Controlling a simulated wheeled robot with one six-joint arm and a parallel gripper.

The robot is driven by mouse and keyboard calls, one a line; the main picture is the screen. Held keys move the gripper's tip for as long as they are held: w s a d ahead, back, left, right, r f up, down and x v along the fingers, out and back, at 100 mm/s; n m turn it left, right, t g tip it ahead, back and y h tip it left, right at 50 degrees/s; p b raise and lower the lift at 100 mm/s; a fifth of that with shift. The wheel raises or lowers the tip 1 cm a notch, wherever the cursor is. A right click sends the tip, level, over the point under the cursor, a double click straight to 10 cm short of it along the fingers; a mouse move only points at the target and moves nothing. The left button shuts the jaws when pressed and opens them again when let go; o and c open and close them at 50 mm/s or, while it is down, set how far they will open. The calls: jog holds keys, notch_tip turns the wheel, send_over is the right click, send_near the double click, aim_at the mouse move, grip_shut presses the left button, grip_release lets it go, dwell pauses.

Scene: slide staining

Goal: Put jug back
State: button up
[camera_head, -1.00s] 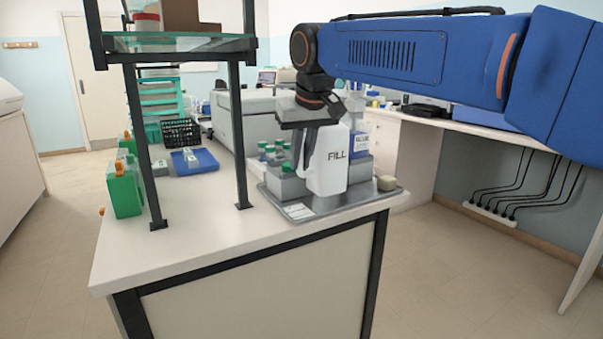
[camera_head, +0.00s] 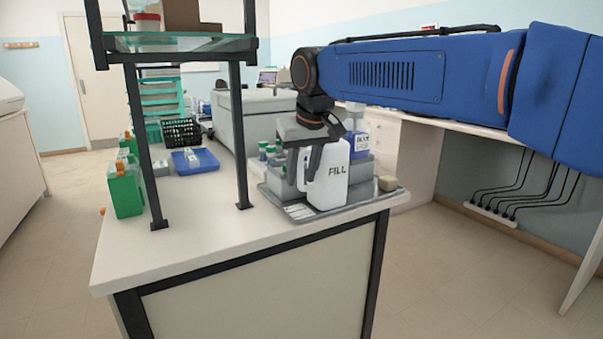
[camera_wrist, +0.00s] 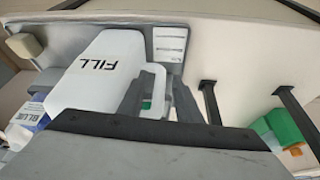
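The white jug (camera_head: 332,183) marked FILL stands upright on the grey tray (camera_head: 380,196) at the bench's near right corner. In the wrist view the jug (camera_wrist: 95,75) shows its label, with its handle toward my gripper. My gripper (camera_head: 307,172) is above and to the left of the jug, pointing down. In the wrist view my gripper (camera_wrist: 155,95) has its fingers spread apart on either side of the handle, so it looks open. Whether a finger touches the handle I cannot tell. The lower finger ends are partly hidden.
A bottle with a blue label (camera_head: 361,143) stands behind the jug. Green-capped bottles (camera_head: 270,150) stand in a grey rack behind the gripper. A small beige block (camera_head: 387,183) lies right of the jug. A black-framed shelf (camera_head: 240,130) rises at left. The bench front is clear.

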jog(key=v, duration=1.2)
jog(key=shift+d+r, duration=0.1)
jog(key=shift+r, duration=0.05)
jog(key=s+d+f+m, duration=0.1)
jog(key=s+d+f, duration=0.2)
jog(key=d+f, duration=0.3)
jog(key=s+d+f+m+h, duration=0.1)
jog(key=s+d+f, duration=0.25)
jog(key=d, duration=0.45)
jog(key=s+d+f+m, duration=0.1)
jog(key=s+d+f, duration=0.25)
jog(key=d, duration=0.45)
jog(key=s+d+f, duration=0.3)
jog(key=s+f, duration=0.2)
jog(key=f, duration=0.2)
jog(key=s+d+f+m, duration=0.1)
jog(key=s+d+f, duration=0.3)
jog(key=f, duration=0.3)
jog(key=s+d+f+m+h, duration=0.1)
jog(key=s+d+f, duration=0.2)
jog(key=s+f, duration=0.3)
jog(key=shift+d+f+t, duration=0.3)
jog(key=shift+f, duration=0.2)
jog(key=shift+s, duration=0.1)
